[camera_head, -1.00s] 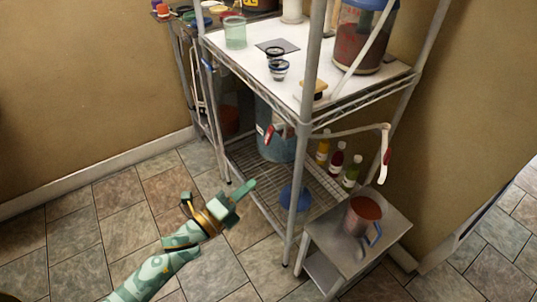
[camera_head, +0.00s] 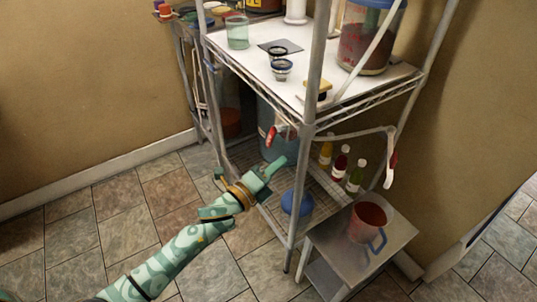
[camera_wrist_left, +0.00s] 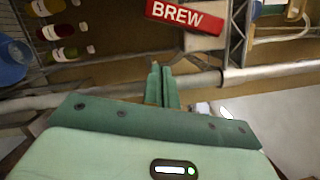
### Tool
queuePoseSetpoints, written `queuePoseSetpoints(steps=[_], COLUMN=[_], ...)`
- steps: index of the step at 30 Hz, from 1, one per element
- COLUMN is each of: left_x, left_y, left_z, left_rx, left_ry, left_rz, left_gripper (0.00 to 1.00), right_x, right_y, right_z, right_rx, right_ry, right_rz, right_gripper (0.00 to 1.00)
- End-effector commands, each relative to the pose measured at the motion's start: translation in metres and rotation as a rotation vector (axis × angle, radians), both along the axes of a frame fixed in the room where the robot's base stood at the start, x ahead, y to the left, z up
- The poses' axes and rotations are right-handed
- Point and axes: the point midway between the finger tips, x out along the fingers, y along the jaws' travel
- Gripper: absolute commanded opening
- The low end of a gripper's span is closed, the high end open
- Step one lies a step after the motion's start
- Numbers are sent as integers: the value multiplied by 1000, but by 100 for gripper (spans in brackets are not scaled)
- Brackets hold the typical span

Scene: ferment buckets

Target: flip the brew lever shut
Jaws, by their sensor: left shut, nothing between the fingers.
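The red brew lever (camera_head: 271,136) is on a white tap at the front of the blue-grey bucket (camera_head: 263,118) on the lower shelf. In the left wrist view, the red lever with the word BREW (camera_wrist_left: 187,17) lies just beyond my fingertips and a little to the right. My left gripper (camera_head: 279,163) is shut and empty, below the lever in the head view. Its two green fingers also show pressed together in the left wrist view (camera_wrist_left: 161,85). A gap shows between fingertips and lever; contact is not visible. My right gripper is in neither view.
The rack's front post (camera_head: 302,175) stands just right of my gripper. Several bottles (camera_head: 341,162) and a blue round object (camera_head: 297,203) are nearby. Floor at left is clear.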

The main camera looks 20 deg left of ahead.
Motion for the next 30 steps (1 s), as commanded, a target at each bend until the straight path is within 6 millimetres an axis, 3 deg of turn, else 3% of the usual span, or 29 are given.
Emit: queuePoseSetpoints(steps=[3,9,30], left_x=[11,20,22], left_y=[17,29,33], left_z=[6,12,11], left_rx=[6,3,81], left_ry=[-1,0,-61], left_rz=[1,1,1], left_gripper=[0,0,0], right_x=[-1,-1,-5], right_y=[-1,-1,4], right_z=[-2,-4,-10], right_rx=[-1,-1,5], right_ry=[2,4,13], right_rz=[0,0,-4], right_gripper=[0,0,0])
